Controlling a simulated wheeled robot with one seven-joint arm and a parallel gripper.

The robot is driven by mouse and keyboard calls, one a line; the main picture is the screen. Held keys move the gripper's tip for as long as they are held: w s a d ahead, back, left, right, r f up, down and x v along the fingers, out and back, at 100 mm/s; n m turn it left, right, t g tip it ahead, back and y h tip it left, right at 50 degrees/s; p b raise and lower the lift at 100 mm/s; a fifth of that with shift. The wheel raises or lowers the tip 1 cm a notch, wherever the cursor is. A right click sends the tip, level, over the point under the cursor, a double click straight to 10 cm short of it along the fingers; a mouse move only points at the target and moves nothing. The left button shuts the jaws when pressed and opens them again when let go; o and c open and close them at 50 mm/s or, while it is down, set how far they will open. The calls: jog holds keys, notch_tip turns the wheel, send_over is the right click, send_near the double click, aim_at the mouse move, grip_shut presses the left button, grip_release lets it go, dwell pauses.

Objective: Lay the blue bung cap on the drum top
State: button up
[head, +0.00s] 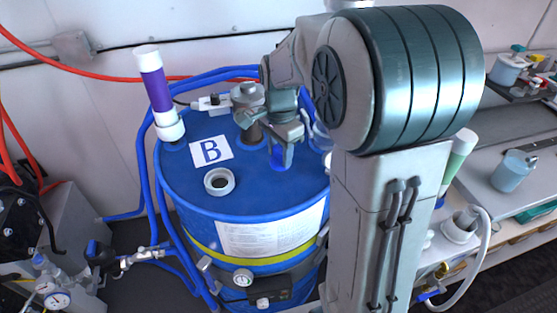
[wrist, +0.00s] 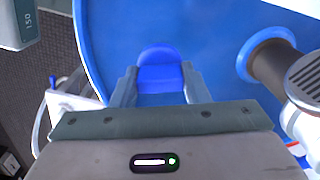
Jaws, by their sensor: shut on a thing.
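The blue bung cap (wrist: 160,72) is between my gripper's fingers in the wrist view, with the blue drum top behind it. In the head view the cap (head: 279,158) shows at the tips of my gripper (head: 283,150), over the right part of the drum top (head: 250,203). My gripper is shut on the cap. I cannot tell whether the cap touches the drum top. The drum is blue and upright. An open white-rimmed bung hole (head: 219,181) is near the front of its top.
A white card marked B (head: 211,151) lies on the drum top. A purple-and-white tube (head: 154,85) stands at its back left. A brown-necked grey fitting (head: 248,98) rises close behind my gripper. Bare blue drum top lies right of the bung hole.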

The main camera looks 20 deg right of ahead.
aim_at(279, 159)
jog(key=shift+w+f, duration=0.1)
jog(key=shift+f, duration=2)
jog(key=shift+f, duration=0.2)
jog(key=o, duration=1)
jog(key=shift+c, duration=0.2)
jog(key=shift+r, duration=0.1)
